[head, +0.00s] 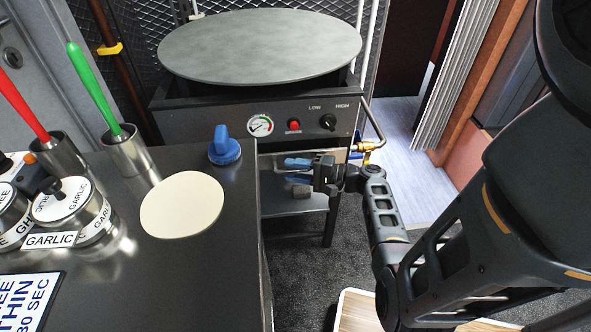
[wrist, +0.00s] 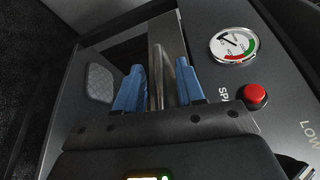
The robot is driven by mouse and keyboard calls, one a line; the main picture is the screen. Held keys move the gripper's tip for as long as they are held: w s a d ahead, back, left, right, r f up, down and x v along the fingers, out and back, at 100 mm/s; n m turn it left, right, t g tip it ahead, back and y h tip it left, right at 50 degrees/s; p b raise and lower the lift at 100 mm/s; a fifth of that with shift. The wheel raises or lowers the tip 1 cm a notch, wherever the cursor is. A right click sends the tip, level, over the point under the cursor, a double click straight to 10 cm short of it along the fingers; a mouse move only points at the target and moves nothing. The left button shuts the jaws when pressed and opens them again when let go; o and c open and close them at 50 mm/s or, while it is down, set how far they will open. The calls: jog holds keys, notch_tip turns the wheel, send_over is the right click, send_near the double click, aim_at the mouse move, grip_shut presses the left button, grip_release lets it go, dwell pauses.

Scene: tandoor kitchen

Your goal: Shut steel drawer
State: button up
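My gripper (head: 294,163) is in front of the griddle stand, below its control panel, in the head view. In the wrist view the two blue fingers of my gripper (wrist: 160,80) stand apart. A bright steel strip (wrist: 168,38), which seems to be the steel drawer's front, runs beyond and between them. A narrow upright metal bar, perhaps its handle, shows between the fingers; I cannot tell whether they touch it. In the head view the drawer is mostly hidden by my gripper and the counter, so how far it stands out is unclear.
The griddle stand's control panel (head: 225,119) has a gauge (head: 260,125), red button (head: 295,125) and knob (head: 327,122). A brass valve (head: 371,146) is close to my wrist. The steel counter (head: 120,265) with dough (head: 182,205) and a blue-handled press (head: 223,147) lies left.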

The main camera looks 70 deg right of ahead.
grip_shut()
dwell(0.3)
dwell(0.3)
